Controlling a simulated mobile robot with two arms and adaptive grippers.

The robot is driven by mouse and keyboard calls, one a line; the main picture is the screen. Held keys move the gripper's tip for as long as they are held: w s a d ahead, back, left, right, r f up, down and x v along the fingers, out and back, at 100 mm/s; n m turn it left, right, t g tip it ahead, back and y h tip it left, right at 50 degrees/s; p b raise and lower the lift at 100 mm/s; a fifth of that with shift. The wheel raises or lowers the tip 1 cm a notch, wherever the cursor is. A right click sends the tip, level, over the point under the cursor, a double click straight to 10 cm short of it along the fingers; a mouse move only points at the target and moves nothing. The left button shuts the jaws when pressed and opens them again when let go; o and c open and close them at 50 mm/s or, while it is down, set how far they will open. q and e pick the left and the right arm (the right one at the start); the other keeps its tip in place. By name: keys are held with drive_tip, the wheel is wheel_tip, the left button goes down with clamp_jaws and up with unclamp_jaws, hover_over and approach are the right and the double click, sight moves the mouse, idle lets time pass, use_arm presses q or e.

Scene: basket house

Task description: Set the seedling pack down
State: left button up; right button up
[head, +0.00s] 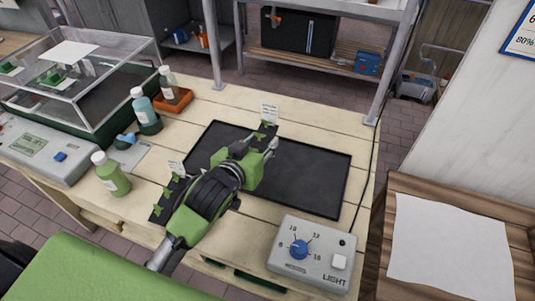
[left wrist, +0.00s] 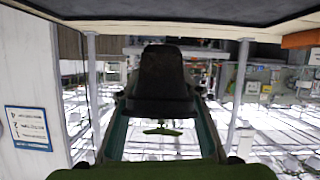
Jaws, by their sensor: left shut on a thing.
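My left gripper (head: 268,146) reaches over the black mat (head: 315,178) on the bench, near the mat's back edge. It is shut on a small dark seedling pack (head: 264,130) with green leaves and a white label; my arm and fingers hide part of it. In the left wrist view the dark pack (left wrist: 163,75) sits between the fingers, with a green leaf near it. I cannot tell whether the pack touches the mat. Another seedling pack (head: 160,208), dark with several green seedlings and a white label, lies at the mat's left side, partly behind my arm. My right gripper is out of view.
A grey light control box (head: 312,255) with a blue knob stands at the bench's front right. Bottles (head: 144,108), an orange tray (head: 178,101), a green bottle (head: 112,175) and a clear-lidded case (head: 75,80) stand at left. The mat's right half is clear.

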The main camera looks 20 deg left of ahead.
use_arm(q)
drive_tip(key=w+f, duration=0.4)
drive_tip(key=f, duration=0.1)
drive_tip(key=shift+d+f, duration=0.1)
drive_tip(key=shift+f, duration=0.05)
wheel_tip(320, 180, down, 3)
drive_tip(key=shift+w+f, duration=0.15)
drive_tip(key=shift+f, duration=0.05)
drive_tip(key=o, duration=1.2)
drive_tip(key=v, duration=1.2)
